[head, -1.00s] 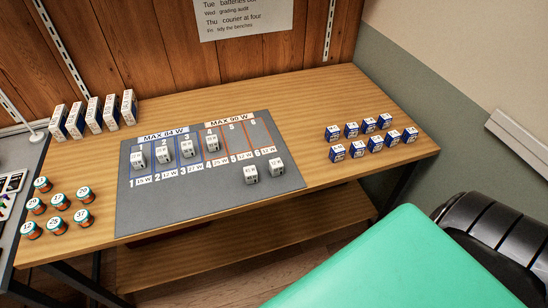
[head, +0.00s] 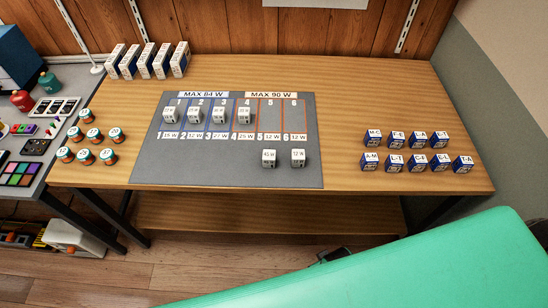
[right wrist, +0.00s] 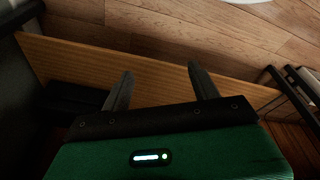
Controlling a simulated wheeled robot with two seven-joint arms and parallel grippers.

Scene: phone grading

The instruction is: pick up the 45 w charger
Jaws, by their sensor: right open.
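Two white chargers stand side by side at the front of the grey mat (head: 225,176), below slots 5 and 6. The left one (head: 268,158) appears to read 45 W; the right one (head: 298,157) appears to read 12 W. Several more white chargers stand in slots 1 to 4, and slots 5 and 6 are empty. My right gripper (right wrist: 160,84) is open and empty in the right wrist view, with wood and floor beyond its fingers and no charger between them. Neither gripper shows in the head view.
White boxes (head: 145,62) stand at the back left of the wooden table (head: 375,90). Round numbered pots (head: 90,134) are at the left, and small blue and white boxes (head: 415,162) at the right. Bare wood lies between the mat and the blue boxes.

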